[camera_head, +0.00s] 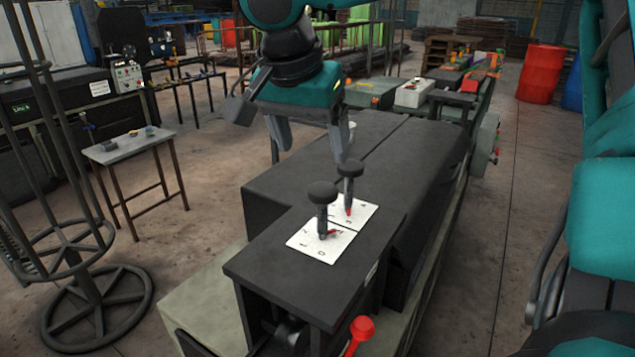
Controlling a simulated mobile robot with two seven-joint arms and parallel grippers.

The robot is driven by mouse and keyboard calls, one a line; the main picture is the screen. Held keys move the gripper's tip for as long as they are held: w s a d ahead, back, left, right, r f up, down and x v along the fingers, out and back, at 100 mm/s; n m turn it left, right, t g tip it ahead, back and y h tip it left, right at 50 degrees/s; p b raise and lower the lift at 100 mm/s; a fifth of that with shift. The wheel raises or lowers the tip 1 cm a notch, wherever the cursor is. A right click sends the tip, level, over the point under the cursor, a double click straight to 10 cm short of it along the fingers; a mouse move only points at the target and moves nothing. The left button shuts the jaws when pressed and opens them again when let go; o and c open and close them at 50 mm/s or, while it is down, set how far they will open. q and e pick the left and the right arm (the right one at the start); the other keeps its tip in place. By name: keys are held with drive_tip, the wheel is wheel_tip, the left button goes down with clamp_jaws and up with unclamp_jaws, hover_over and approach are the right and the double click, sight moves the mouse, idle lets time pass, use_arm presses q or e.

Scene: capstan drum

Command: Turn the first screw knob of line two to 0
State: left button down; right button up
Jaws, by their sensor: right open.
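Two black screw knobs stand upright on white number plates on a dark machine top (290,272). The near knob (322,192) has a small red pointer (333,233) at its foot, pointing to the right. Its near plate (310,256) carries digits, a 0 among them at the front edge. The far knob (351,169) also has a red pointer at its foot, over the far plate (366,210). I cannot tell which knob is the first. My left gripper is not in view.
A red-tipped lever (359,330) sticks up at the machine's front. A small grey table (127,147) and a round-based metal stand (97,305) are at the left. A red barrel (541,73) stands at the back right. The floor right of the machine is clear.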

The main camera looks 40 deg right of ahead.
sight(323, 187)
drive_tip(key=x, duration=0.9)
drive_tip(key=shift+d+f+b, duration=0.15)
drive_tip(key=shift+f+b, duration=0.15)
drive_tip(key=shift+b, duration=0.1)
drive_tip(key=shift+c, duration=0.2)
drive_tip(key=shift+w, duration=0.1)
drive_tip(key=c, duration=1)
